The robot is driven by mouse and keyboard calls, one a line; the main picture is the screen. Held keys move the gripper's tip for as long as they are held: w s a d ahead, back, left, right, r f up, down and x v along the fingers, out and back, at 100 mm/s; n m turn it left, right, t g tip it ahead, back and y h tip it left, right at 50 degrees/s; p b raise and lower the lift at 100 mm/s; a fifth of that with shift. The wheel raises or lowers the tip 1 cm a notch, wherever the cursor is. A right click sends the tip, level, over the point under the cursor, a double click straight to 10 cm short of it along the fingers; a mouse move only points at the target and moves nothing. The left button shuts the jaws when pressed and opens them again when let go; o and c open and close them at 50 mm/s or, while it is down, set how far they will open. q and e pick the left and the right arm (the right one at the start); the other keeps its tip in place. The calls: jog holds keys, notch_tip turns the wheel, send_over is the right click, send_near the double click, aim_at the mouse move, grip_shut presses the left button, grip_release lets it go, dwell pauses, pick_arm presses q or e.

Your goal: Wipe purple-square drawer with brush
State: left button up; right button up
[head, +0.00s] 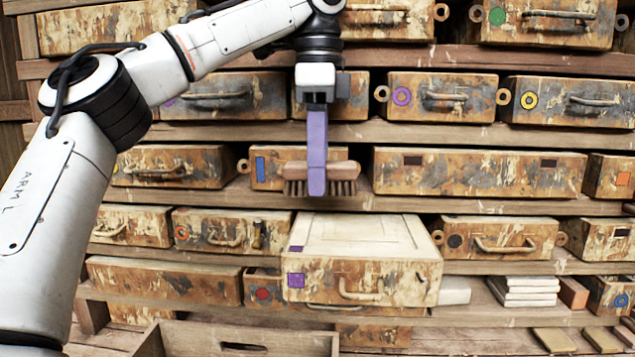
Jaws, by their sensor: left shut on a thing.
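My left gripper (317,155) reaches in from the upper left and points down. It is shut on a wooden brush (345,172) with dark bristles on its underside. The brush hangs level, above and behind the front of the purple-square drawer as seen in the picture, apart from it. The purple-square drawer (400,270) juts out from the shelf, with a cream top, a worn front, a curved handle and a purple square at the left of its front. A second purple mark shows on its top left edge. My right gripper is not in view.
Shelves hold several worn drawers with coloured marks, including one with a blue mark (262,168) behind the brush. White tiles (524,288) lie stacked at the right. An open wooden crate (235,345) stands below at the front.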

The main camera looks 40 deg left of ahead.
pick_arm(q)
jog(key=shift+w+a+r, duration=0.15)
jog(key=shift+r, duration=0.15)
jog(key=shift+r, duration=1.4)
